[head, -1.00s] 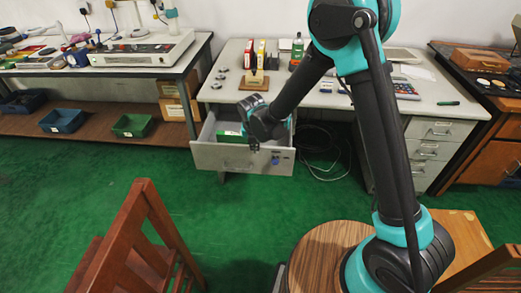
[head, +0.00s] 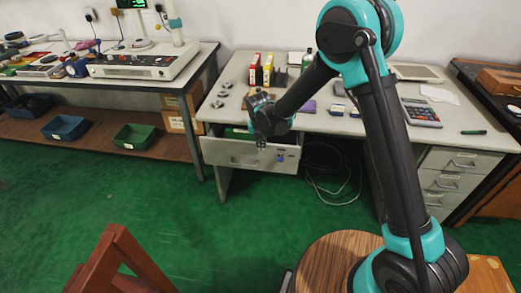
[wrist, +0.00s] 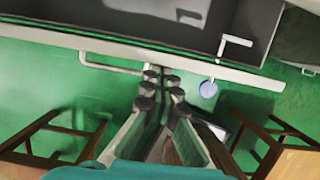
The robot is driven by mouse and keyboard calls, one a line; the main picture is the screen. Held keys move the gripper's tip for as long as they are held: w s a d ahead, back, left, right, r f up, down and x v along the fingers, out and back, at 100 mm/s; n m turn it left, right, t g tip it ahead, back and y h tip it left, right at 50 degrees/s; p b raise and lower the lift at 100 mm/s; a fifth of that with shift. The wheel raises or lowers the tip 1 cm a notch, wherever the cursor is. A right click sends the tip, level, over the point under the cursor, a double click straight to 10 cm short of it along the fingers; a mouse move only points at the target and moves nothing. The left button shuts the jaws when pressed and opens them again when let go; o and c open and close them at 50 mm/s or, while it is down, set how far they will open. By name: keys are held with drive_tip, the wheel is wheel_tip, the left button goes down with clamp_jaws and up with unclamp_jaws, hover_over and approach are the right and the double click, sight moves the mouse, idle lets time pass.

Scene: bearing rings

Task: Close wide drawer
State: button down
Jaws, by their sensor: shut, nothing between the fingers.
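The wide drawer (head: 235,155) is a grey drawer under the left part of the desk, partly open, with a bar handle and a lock with a blue tag. A narrow strip of its inside shows, with something green in it. My gripper (head: 261,143) is shut and empty, at the drawer front right of the handle. In the wrist view the fingertips (wrist: 161,78) lie close to the outer side of the drawer front (wrist: 235,75), beside the handle (wrist: 110,68). Whether they touch it I cannot tell. The blue tag (wrist: 208,89) hangs to their right.
The desk top (head: 225,115) above holds boxes, a calculator (head: 420,112) and small parts. A side bench (head: 90,75) with bins below stands at the left. A wooden chair (head: 120,260) is in front. Cables (head: 330,170) lie under the desk. Green floor lies before the drawer.

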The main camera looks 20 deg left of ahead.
drive_tip(key=w+a, duration=0.1)
drive_tip(key=w, duration=0.5)
drive_tip(key=shift+a, duration=0.25)
drive_tip(key=shift+r, duration=0.1)
